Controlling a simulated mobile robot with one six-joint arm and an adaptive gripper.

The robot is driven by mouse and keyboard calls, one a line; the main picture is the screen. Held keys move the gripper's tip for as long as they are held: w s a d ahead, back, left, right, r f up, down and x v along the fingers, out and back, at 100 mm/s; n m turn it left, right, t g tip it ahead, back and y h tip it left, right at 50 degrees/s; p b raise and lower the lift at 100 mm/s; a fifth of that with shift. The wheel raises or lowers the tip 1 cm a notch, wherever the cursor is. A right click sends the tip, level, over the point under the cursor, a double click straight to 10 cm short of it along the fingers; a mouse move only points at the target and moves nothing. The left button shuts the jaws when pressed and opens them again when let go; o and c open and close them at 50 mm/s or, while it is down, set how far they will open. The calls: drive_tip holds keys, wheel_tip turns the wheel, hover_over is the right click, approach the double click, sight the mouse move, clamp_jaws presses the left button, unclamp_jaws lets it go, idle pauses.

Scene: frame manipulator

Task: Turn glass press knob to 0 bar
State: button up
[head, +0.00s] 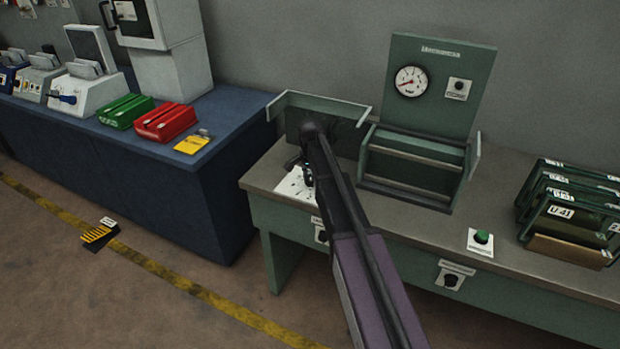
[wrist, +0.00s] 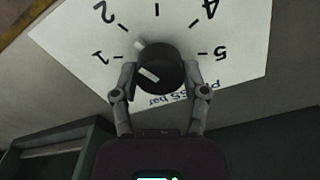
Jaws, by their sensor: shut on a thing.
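The knob (wrist: 160,70) is black with a white line on its face and a white mark at its upper-left edge. It sits on a white scale plate (wrist: 230,35) with 1, 2, 4 and 5 legible; I see no 0, and exactly which value the knob points to is unclear. My gripper (wrist: 160,80) is shut on the knob, one finger on each side. In the head view my gripper (head: 306,176) is over the white plate (head: 291,186) on the bench's left part, and my arm hides the knob.
A gauge (head: 411,81) with a red needle is on the green panel behind the bench (head: 400,205). A low green frame (head: 320,104) stands behind my gripper. A green button (head: 481,237) and several dark-green frames (head: 565,212) are to the right. A blue counter (head: 160,170) stands left.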

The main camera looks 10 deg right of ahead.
drive_tip(key=shift+a, duration=0.1)
drive_tip(key=shift+n, duration=0.3)
drive_tip(key=n, duration=0.7)
drive_tip(key=shift+n, duration=0.4)
drive_tip(key=n, duration=0.4)
drive_tip(key=shift+n, duration=0.3)
drive_tip(key=n, duration=0.4)
drive_tip(key=shift+n, duration=0.4)
